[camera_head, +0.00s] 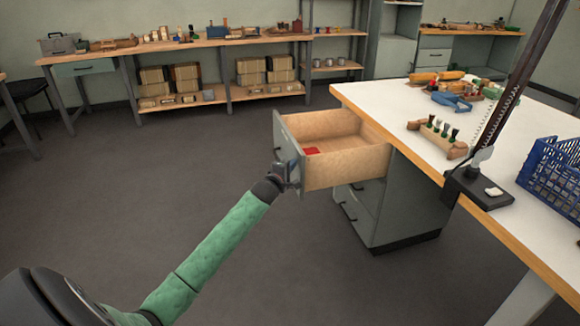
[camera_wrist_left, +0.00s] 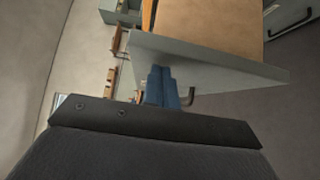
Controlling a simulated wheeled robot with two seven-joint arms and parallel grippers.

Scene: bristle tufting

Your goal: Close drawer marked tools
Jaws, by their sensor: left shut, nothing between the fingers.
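The open drawer is the top one of a grey cabinet under the white worktable; its grey front (camera_head: 286,146) faces left and its wooden box (camera_head: 345,172) is pulled well out. My right gripper is not in view.
The lower drawers (camera_head: 358,208) of the cabinet are shut. The white worktable (camera_head: 390,100) bears a brush block (camera_head: 437,138), a black stand (camera_head: 478,188) and a blue basket (camera_head: 553,170). A long shelf bench (camera_head: 200,43) stands at the back. The floor left of the drawer is clear.

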